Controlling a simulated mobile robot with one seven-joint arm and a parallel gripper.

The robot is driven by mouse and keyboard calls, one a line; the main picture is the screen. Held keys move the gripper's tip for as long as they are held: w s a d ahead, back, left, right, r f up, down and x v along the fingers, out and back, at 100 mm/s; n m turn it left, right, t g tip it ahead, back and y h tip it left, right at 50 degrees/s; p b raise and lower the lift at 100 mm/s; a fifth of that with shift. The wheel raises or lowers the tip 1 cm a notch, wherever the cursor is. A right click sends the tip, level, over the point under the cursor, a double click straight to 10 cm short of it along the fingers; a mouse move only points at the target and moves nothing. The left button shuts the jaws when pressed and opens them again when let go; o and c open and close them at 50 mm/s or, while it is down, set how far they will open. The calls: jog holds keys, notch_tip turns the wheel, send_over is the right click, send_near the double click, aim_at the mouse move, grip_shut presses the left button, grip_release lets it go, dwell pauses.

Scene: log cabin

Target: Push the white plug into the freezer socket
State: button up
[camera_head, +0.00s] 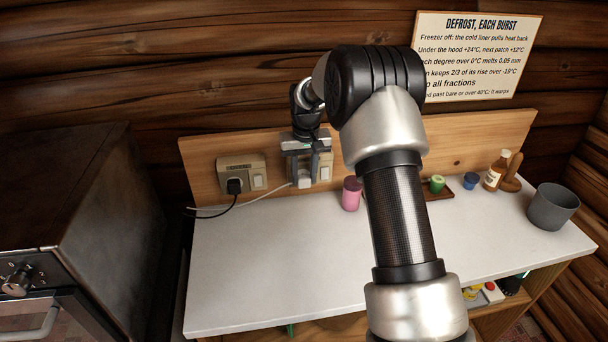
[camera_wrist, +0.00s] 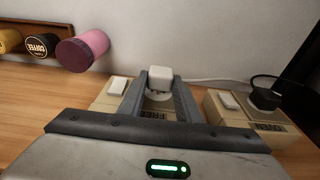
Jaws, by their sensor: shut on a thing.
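The white plug (camera_wrist: 160,74) is between the two fingers of my gripper (camera_wrist: 160,82), which is shut on it. In the head view the plug (camera_head: 305,183) shows low between the fingers of my gripper (camera_head: 306,172), at the wooden backboard. A beige socket box (camera_wrist: 112,92) with a switch is directly behind the plug; its label is partly hidden. It also shows in the head view (camera_head: 325,173), mostly covered by my gripper. The plug lines up with its round face, but I cannot tell whether it is seated. A white cord (camera_wrist: 208,80) runs from the plug.
A second beige socket box (camera_head: 240,161) on the left holds a black plug (camera_head: 234,186) with a black cord. A pink canister (camera_head: 351,194) stands close right of my gripper on the white counter (camera_head: 270,260). A grey pot (camera_head: 553,206) stands far right. The counter's front left is clear.

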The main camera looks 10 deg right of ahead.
jog(key=shift+w+p, duration=0.35)
jog(key=shift+w, duration=0.25)
jog(key=o, duration=1.1)
jog(key=shift+s+r+b, duration=0.15)
jog(key=shift+s+r, duration=0.25)
jog(key=shift+r, duration=2.45)
jog(key=shift+s+r+b, duration=0.1)
jog(key=shift+s+r, duration=0.35)
jog(key=shift+r, duration=2.45)
jog(key=shift+s+r+b, duration=0.15)
jog(key=shift+s+r, duration=0.25)
jog(key=shift+r, duration=2.45)
